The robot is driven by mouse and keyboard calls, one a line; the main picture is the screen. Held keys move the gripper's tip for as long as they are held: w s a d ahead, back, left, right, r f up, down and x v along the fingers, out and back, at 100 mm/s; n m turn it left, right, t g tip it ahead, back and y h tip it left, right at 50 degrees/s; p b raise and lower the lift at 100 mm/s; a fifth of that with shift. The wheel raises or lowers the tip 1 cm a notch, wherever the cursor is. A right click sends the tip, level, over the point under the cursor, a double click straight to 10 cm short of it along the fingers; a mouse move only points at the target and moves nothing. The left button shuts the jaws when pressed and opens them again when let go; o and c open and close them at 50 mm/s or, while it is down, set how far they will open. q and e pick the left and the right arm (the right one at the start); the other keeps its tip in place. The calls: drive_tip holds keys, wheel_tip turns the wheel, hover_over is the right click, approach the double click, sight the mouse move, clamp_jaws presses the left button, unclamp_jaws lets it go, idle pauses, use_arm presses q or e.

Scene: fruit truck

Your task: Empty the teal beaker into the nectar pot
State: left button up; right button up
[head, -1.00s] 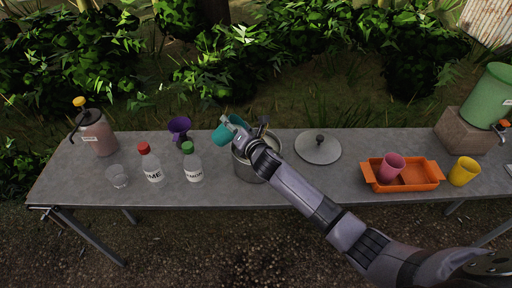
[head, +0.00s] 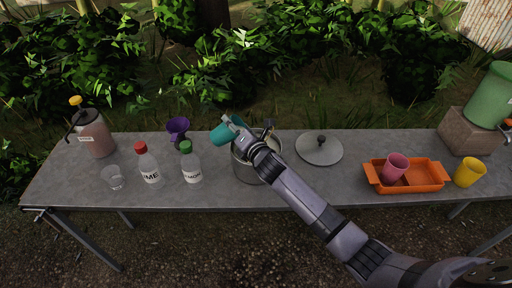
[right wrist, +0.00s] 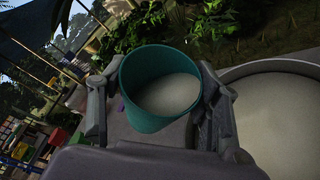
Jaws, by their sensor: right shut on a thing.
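The teal beaker (head: 222,133) is held by my right gripper (head: 243,130), just above and to the left of the nectar pot (head: 246,173). In the head view the beaker looks tilted. In the right wrist view the beaker (right wrist: 129,97) sits between both fingers, with pale contents inside. The open pot (right wrist: 270,68) shows at the right of that view, with a pale surface inside; the beaker's mouth is beside its rim. My wrist hides part of the pot in the head view. No stream shows. My left gripper is not in view.
The pot's lid (head: 319,150) lies to its right. A green-capped bottle (head: 190,165), a red-capped bottle (head: 148,165), a purple vessel (head: 177,128) and a clear cup (head: 114,178) stand left. An orange tray (head: 428,178) with a pink cup (head: 395,166) and a yellow cup (head: 468,172) are right.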

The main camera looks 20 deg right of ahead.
sight(241, 121)
drive_tip(key=shift+d+f+m+t+b, duration=0.1)
drive_tip(key=shift+f+m+t+b, duration=0.3)
drive_tip(key=shift+b, duration=0.85)
drive_tip(key=shift+f+b, duration=0.1)
drive_tip(key=shift+b, duration=0.25)
drive_tip(key=shift+d+f+m+b, duration=0.2)
drive_tip(key=shift+m+b, duration=0.3)
drive_tip(key=shift+b, duration=0.3)
drive_tip(key=shift+s+d+r+m+t+y+b, duration=0.1)
drive_tip(key=shift+s+r+m+t+y+b, duration=0.15)
drive_tip(key=shift+m+t+b, duration=0.6)
drive_tip(key=shift+s+d+r+m+b, duration=0.1)
drive_tip(key=shift+s+d+m+b, duration=0.05)
drive_tip(key=shift+d+m+b, duration=0.75)
idle(0.3)
drive_tip(key=shift+d+m+t+b, duration=0.25)
drive_tip(key=shift+m+t+b, duration=0.1)
drive_tip(key=shift+b, duration=0.2)
